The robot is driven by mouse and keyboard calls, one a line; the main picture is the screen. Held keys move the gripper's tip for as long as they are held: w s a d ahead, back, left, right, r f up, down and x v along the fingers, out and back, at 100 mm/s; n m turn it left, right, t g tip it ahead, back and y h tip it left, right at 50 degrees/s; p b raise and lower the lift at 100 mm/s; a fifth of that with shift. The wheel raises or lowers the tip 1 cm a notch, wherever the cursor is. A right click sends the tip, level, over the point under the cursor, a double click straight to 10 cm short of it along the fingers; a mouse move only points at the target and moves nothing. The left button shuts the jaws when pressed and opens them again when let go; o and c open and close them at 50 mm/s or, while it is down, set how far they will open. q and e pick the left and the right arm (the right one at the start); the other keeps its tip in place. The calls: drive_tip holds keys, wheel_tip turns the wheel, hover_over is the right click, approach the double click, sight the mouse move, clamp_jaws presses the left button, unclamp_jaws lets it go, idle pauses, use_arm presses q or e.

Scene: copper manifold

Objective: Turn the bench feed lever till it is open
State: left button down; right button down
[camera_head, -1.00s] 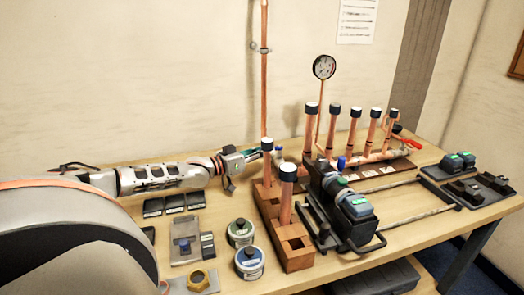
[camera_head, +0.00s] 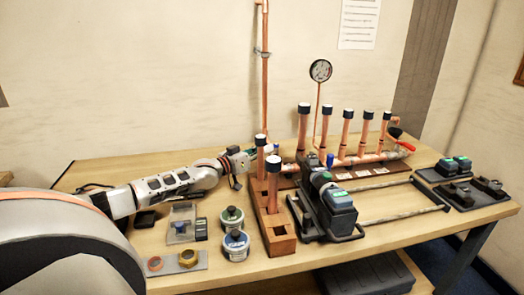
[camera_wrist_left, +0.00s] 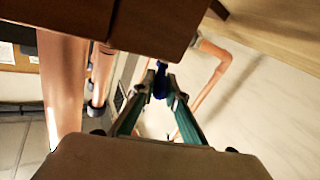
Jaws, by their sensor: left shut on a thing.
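My left gripper (camera_head: 258,150) reaches across the bench from the left, behind the wooden block with upright copper pipes; its fingertips are hidden there in the head view. In the left wrist view, its green-sided fingers (camera_wrist_left: 161,84) close in on a small blue piece (camera_wrist_left: 160,78), which looks like the bench feed lever's handle. The fingers are shut on it. Whether the lever stands open or closed cannot be told. My right gripper is not in view.
The wooden block (camera_head: 281,246) holds two capped copper pipes close in front of the left gripper. A black clamp tool (camera_head: 325,215) stands right of it. The copper manifold (camera_head: 365,160), with a red lever (camera_head: 406,146), is behind. Two round tins (camera_head: 235,244) stand in front.

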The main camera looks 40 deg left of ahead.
use_arm(q)
drive_tip(key=shift+d+f, duration=0.1)
drive_tip(key=shift+f, duration=0.1)
idle(0.4)
drive_tip(key=c, duration=2.1)
unclamp_jaws()
drive_tip(key=shift+c, duration=0.2)
drive_tip(key=shift+o, duration=0.6)
drive_tip(key=shift+r, duration=0.1)
drive_tip(key=shift+s, duration=0.1)
drive_tip(key=shift+s, duration=0.5)
drive_tip(key=s+a, duration=0.1)
drive_tip(key=s, duration=0.9)
drive_tip(key=shift+s+a, duration=0.3)
drive_tip(key=shift+s, duration=0.05)
